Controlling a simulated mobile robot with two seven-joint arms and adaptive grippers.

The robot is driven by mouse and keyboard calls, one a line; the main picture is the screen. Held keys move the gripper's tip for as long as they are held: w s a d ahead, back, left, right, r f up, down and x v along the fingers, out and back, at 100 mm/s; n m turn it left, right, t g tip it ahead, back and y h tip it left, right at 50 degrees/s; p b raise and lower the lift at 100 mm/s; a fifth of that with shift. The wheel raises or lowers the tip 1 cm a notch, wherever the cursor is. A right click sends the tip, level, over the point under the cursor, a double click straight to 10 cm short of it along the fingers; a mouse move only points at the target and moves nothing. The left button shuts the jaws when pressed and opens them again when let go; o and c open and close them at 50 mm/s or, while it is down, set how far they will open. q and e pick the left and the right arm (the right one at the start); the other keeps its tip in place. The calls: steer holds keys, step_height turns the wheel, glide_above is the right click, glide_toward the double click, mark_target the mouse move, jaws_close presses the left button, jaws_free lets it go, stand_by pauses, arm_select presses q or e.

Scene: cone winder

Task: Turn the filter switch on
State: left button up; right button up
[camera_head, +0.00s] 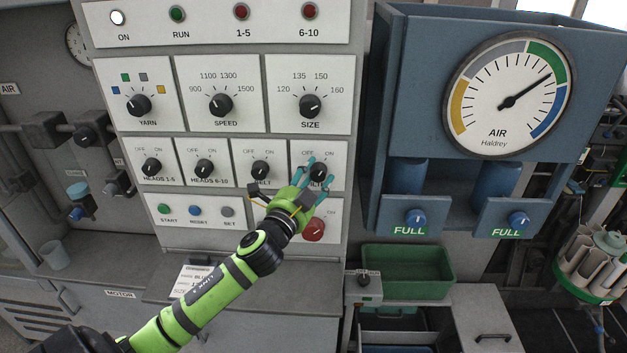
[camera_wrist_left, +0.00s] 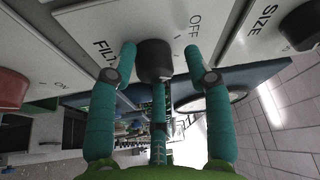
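The filter switch (camera_head: 319,171) is a black rotary knob on a white panel marked OFF and ON, at the right end of the switch row. In the left wrist view the knob (camera_wrist_left: 154,61) stands between my fingers, near the FILT lettering and the OFF mark. Its pointer direction cannot be read clearly. My left gripper (camera_head: 314,175) is open, its teal fingers spread around the knob. In the wrist view (camera_wrist_left: 160,65) one finger is close to the knob's left side, with a gap on the right; contact is unclear. My right gripper is out of view.
The belt knob (camera_head: 260,169) is just left and the size knob (camera_head: 310,106) is above. A red knob (camera_head: 314,230) sits below, close to my gripper. The blue air gauge cabinet (camera_head: 411,90) juts out on the right, above a green bin (camera_head: 408,286).

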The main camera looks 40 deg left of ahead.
arm_select(q)
steer(key=shift+f, duration=0.1)
steer(key=shift+s+d+f, duration=0.1)
steer(key=shift+s, duration=0.15)
steer(key=s+d, duration=0.1)
steer(key=s, duration=1)
steer(key=shift+s+d+f, duration=0.15)
steer(key=shift+d+f, duration=0.25)
steer(key=shift+f, duration=0.05)
